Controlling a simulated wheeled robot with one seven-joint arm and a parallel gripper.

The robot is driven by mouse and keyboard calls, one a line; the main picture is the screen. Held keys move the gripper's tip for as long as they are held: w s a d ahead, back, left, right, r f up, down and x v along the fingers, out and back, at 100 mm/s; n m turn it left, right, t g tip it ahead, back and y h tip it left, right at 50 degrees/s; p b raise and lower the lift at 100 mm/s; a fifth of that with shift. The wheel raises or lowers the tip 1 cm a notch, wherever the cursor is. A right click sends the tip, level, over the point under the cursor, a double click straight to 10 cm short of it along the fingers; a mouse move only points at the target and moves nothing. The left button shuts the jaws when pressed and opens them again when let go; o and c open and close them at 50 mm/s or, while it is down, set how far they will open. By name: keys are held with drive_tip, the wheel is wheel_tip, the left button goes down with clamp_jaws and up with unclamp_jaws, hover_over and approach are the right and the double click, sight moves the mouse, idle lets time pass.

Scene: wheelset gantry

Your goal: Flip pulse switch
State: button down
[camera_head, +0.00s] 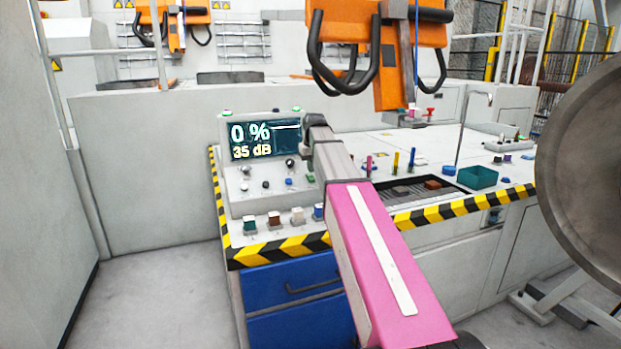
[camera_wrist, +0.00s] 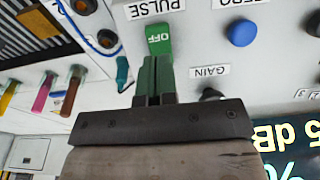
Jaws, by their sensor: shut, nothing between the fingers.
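The pulse switch (camera_wrist: 159,38) is a green rocker marked OFF, beside a PULSE label (camera_wrist: 163,7) that appears upside down in the wrist view. My gripper (camera_wrist: 157,60) is shut and empty, its slim green fingers together. The fingertips are right at the near edge of the switch and overlap it in the picture; I cannot tell whether they touch. In the head view my arm reaches over the control desk beside the display (camera_head: 265,138), which reads 0 % and 35 dB.
A blue button (camera_wrist: 241,33) and a dark knob by the GAIN label (camera_wrist: 210,71) lie close to the switch. Coloured sticks (camera_wrist: 43,92) stand at one side. An orange hanging device (camera_head: 378,50) is above the desk. A large metal wheel (camera_head: 585,170) stands at right.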

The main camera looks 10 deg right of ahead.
sight(311, 179)
drive_tip(key=shift+r, duration=2.2)
